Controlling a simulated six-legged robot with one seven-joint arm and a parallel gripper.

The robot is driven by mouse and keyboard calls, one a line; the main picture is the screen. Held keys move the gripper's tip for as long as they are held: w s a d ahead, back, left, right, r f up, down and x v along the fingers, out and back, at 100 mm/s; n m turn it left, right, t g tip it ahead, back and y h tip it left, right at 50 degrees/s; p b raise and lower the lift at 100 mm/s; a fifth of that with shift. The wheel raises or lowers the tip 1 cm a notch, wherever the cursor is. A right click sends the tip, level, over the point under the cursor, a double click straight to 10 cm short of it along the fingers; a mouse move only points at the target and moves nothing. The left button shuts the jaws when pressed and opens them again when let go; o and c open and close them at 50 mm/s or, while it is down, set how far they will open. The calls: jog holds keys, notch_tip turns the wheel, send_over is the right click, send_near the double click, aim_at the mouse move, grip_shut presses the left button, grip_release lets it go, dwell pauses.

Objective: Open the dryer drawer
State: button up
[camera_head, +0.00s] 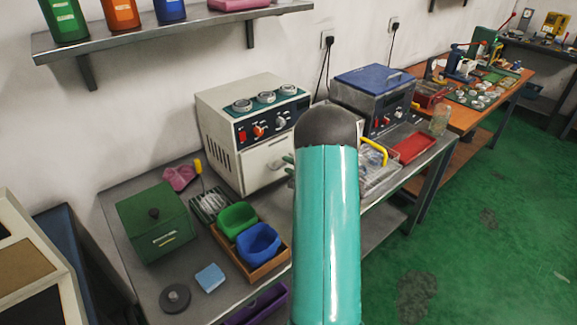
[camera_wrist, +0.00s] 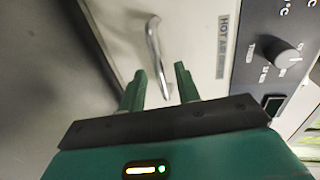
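The dryer (camera_head: 222,135) is a cream box with a dark control panel, red and white knobs and round gauges on top. It stands on the metal bench. Its cream drawer front (camera_head: 262,163) is below the panel and looks closed; its right part is hidden by my arm. In the wrist view the drawer front (camera_wrist: 195,35) carries a "HOT AIR" label and a bent metal bar handle (camera_wrist: 153,45). My gripper (camera_wrist: 160,88) is open, its two green fingers on either side of the handle's near end. I cannot tell whether they touch it.
In front of the dryer are a green box (camera_head: 155,222), a wooden tray (camera_head: 282,262) with green and blue bins, a blue sponge (camera_head: 210,277) and a dark disc (camera_head: 174,298). A blue-lidded machine (camera_head: 372,90) stands to the right. Green floor on the right is clear.

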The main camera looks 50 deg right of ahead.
jog(key=shift+w+f, duration=0.1)
jog(key=shift+w, duration=0.35)
grip_shut()
jog(key=shift+s, duration=0.1)
jog(key=f+v, duration=0.2)
jog(key=v, duration=0.7)
jog(key=f+v, duration=0.1)
jog(key=v, duration=0.8)
jog(key=shift+s+a+f, duration=0.15)
jog(key=shift+s+f, duration=0.1)
jog(key=shift+s, duration=0.55)
grip_release()
